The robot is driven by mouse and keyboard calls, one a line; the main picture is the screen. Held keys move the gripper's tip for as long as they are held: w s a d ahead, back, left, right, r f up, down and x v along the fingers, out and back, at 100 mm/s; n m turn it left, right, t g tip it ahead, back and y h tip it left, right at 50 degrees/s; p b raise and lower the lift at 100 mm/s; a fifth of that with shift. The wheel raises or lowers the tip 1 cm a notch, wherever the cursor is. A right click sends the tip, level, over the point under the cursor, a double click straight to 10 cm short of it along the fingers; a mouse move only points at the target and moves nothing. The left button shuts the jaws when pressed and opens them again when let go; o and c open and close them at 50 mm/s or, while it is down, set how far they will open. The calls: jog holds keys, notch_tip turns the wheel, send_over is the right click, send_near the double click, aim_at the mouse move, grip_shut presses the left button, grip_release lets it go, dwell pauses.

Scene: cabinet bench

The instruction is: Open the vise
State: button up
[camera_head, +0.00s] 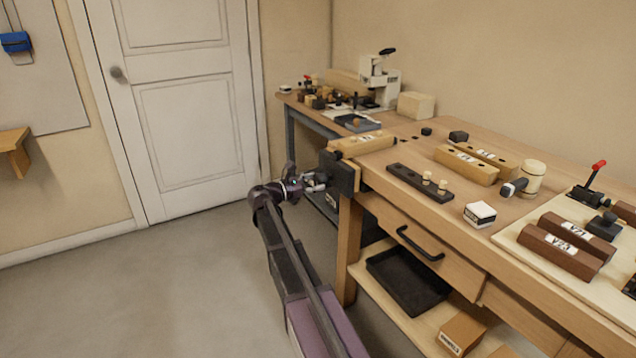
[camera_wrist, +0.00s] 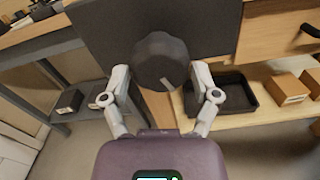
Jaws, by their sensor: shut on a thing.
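The vise (camera_head: 340,172) is a dark block fixed at the near left corner of the wooden workbench. In the wrist view its dark front plate (camera_wrist: 90,30) fills the upper middle, with a round black knob (camera_wrist: 160,58) bearing a light mark. My gripper (camera_head: 308,187) reaches the vise from the front left. In the wrist view my gripper (camera_wrist: 161,74) has one grey finger on each side of the knob and is shut on it. A light wooden block (camera_head: 362,145) with a label lies at the vise's top; I cannot tell whether it is clamped.
The bench drawer (camera_head: 430,262) is shut, above a shelf with a black tray (camera_head: 408,282). A dark holder (camera_head: 420,183), a mallet (camera_head: 526,180) and labelled blocks (camera_head: 466,165) lie on the bench. The floor (camera_head: 150,290) left of my arm is clear.

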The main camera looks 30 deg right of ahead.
jog(key=shift+d, duration=0.1)
jog(key=shift+n, duration=2.3)
jog(key=shift+n, duration=1.7)
jog(key=shift+n, duration=2)
